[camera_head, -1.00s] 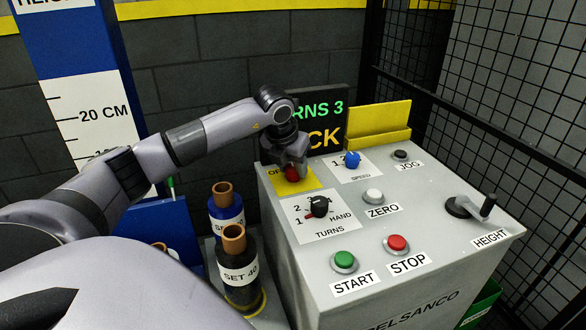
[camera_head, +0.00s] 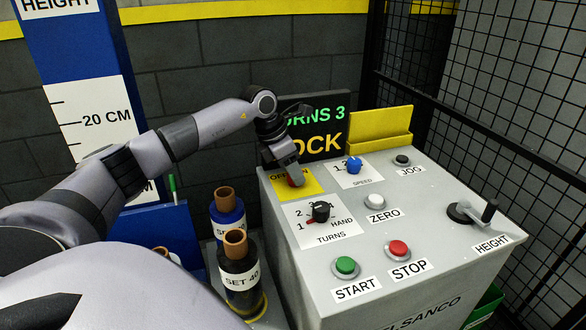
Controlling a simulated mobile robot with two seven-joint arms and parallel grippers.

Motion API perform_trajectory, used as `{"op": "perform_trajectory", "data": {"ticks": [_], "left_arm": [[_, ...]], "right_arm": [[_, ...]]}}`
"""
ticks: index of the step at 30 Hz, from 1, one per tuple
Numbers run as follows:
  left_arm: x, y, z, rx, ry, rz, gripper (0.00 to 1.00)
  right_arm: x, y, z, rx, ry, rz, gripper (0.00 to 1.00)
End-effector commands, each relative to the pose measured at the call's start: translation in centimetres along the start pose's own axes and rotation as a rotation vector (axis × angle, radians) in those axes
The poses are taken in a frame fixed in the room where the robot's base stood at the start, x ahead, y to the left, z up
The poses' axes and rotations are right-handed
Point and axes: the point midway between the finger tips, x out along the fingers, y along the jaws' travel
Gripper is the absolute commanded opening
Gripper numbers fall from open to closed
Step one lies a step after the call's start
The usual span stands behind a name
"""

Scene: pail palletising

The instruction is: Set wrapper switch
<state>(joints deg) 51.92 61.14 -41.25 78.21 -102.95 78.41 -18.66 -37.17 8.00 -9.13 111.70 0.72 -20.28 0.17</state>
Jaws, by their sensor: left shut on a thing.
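The grey wrapper control box (camera_head: 345,265) stands at the right of the head view. My left gripper (camera_head: 295,178) points down over the yellow plate (camera_head: 313,188) at the box's back left and is shut on the red switch (camera_head: 292,182), which it mostly hides. Part of the plate's "OFF" lettering shows; the switch's setting cannot be told. The black turns knob (camera_head: 320,211), blue speed knob (camera_head: 354,165), white zero button (camera_head: 374,202), green start button (camera_head: 345,266) and red stop button (camera_head: 398,249) are clear of the gripper. My right gripper is not in view.
A dark display (camera_head: 325,120) reading "TURNS 3" and "...OCK" stands behind the box, partly covered by my arm. The height crank (camera_head: 477,210) sticks up at the right. Film rolls (camera_head: 239,270) stand left of the box. A black mesh fence (camera_head: 520,90) closes the right side.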

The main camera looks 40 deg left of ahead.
Motion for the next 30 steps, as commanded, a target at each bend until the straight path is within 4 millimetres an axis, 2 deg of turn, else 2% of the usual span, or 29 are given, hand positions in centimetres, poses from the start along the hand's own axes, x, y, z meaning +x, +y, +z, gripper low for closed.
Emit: {"op": "perform_trajectory", "data": {"ticks": [17,18,20,21,30], "left_arm": [[-0.11,0.09,0.08,0.035,-0.002,-0.010,0.13],[-0.11,0.10,0.08,0.035,-0.002,-0.010,0.46],[-0.11,0.09,0.07,0.035,-0.002,-0.010,0.66],[-0.10,0.09,0.07,0.034,-0.002,-0.010,0.69],[-0.28,0.09,0.03,0.033,-0.001,-0.011,0.69]], "right_arm": [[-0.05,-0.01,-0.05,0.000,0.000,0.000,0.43],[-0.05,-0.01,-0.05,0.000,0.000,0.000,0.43],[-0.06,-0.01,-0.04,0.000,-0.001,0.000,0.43],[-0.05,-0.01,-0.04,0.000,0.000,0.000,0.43],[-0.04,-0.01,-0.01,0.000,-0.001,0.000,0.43]]}}
